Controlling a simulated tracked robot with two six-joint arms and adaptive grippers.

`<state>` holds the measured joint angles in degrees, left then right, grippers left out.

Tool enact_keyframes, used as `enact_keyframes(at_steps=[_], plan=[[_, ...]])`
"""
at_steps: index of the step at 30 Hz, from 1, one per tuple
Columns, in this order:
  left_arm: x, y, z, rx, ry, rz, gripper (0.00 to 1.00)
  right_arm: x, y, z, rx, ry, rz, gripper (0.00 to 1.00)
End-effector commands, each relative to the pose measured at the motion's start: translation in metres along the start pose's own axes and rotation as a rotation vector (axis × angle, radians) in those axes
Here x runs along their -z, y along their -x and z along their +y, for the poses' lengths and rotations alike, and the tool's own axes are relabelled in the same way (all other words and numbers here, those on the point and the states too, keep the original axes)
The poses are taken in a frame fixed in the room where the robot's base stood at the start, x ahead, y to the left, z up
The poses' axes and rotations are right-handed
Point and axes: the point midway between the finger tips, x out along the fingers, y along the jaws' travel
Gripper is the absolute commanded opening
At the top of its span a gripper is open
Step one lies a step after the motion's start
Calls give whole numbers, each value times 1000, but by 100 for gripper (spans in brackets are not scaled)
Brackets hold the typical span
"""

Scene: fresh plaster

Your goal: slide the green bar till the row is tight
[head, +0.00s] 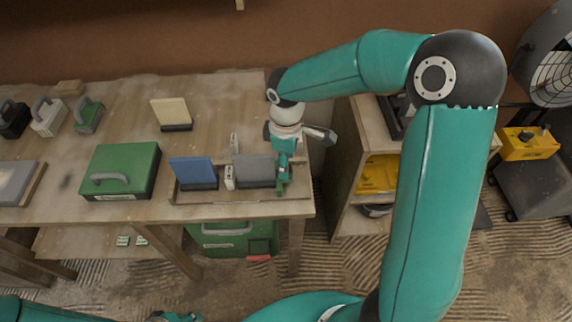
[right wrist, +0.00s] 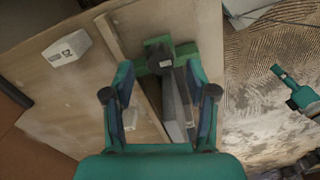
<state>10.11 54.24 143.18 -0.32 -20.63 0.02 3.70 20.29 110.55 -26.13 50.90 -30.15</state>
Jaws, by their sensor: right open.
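The green bar (head: 281,187) stands at the right end of the row in a shallow wooden tray (head: 240,198), close against the grey block (head: 254,170). In the right wrist view the green bar (right wrist: 157,48) carries a dark knob, with the grey block (right wrist: 176,108) below it. A blue block (head: 193,170) stands left of the grey one, with a narrow white piece (head: 230,178) between. My right gripper (head: 284,168) is over the bar's end of the tray; its open fingers (right wrist: 160,95) straddle the grey block's area, apart. Part of my left arm shows at the bottom edge; its jaws are unclear.
A green case (head: 122,170) lies left of the tray. A cream block on a dark base (head: 172,113) stands behind. Several handled tools stand at the back left. A shelf unit with a yellow case (head: 380,177) is to the right.

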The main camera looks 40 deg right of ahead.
Motion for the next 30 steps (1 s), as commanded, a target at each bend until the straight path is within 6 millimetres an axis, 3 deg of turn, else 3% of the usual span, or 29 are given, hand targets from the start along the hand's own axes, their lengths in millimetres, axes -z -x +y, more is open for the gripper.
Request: enact_keyframes(at_steps=[6,16,26,30], plan=[[0,0,0,0,0,0,40,0,-20,0,0,0,-1,57],[0,0,0,0,0,0,40,0,-24,0,-1,-1,0,57],[0,0,0,0,0,0,40,0,-23,0,-1,0,0,4],[0,0,0,0,0,0,40,0,-23,0,-1,0,0,0]])
